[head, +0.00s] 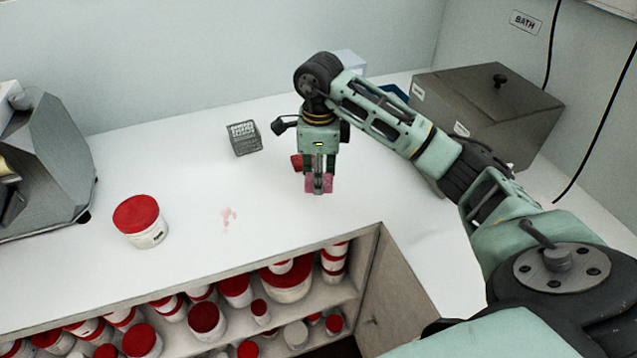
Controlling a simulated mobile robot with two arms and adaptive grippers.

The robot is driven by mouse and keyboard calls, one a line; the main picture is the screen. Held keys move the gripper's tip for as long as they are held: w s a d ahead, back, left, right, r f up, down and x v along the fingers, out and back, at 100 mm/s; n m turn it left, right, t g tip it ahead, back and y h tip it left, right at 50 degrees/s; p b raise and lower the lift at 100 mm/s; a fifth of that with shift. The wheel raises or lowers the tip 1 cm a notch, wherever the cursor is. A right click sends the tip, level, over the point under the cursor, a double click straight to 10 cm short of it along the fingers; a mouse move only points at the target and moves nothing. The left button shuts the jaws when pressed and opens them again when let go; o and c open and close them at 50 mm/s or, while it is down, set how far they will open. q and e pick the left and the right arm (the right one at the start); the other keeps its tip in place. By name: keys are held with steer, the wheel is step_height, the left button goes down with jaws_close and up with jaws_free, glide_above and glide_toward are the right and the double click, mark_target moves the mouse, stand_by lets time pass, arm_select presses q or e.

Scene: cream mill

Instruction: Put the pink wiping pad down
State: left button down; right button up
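The pink wiping pad (328,184) is in the fingers of my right gripper (318,181), in the middle of the head view. The gripper points down over the white counter (190,190) and is shut on the pad. Pink shows on both sides of the front finger, which hides the pad's middle. I cannot tell whether the pad touches the counter. My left gripper is not in view.
A faint pinkish smear (228,217) lies left of the pad. A lidded metal box (487,100) is back right. Several jars fill the shelves below.

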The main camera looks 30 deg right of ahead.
step_height(320, 180, down, 3)
steer(key=shift+f+p, duration=0.15)
steer(key=shift+p, duration=0.45)
steer(key=shift+f, duration=0.45)
steer(key=shift+f, duration=0.1)
steer(key=o, duration=1.1)
